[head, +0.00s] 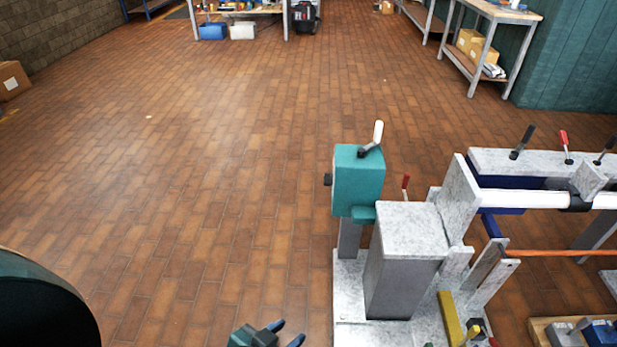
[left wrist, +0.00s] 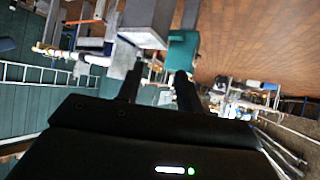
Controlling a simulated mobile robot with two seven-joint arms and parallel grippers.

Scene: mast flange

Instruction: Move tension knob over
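No part is clearly marked as the tension knob. A teal block (head: 357,183) on the grey machine has a small black knob (head: 328,180) on its left side and a white-handled lever (head: 376,137) on top. My left gripper (head: 286,333) is at the bottom edge of the head view, left of the machine and apart from it. Its two fingers stand apart with nothing between them. In the left wrist view the open fingers (left wrist: 158,88) point toward the machine, with the teal block (left wrist: 183,50) beyond their tips. My right gripper is not in view.
The machine's grey bed (head: 350,300) carries a pale block (head: 412,232), a yellow bar (head: 451,318) and a white shaft (head: 525,199). Red and black levers (head: 566,146) stand at the right. A wooden tray (head: 540,328) is at lower right. The brick floor to the left is clear.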

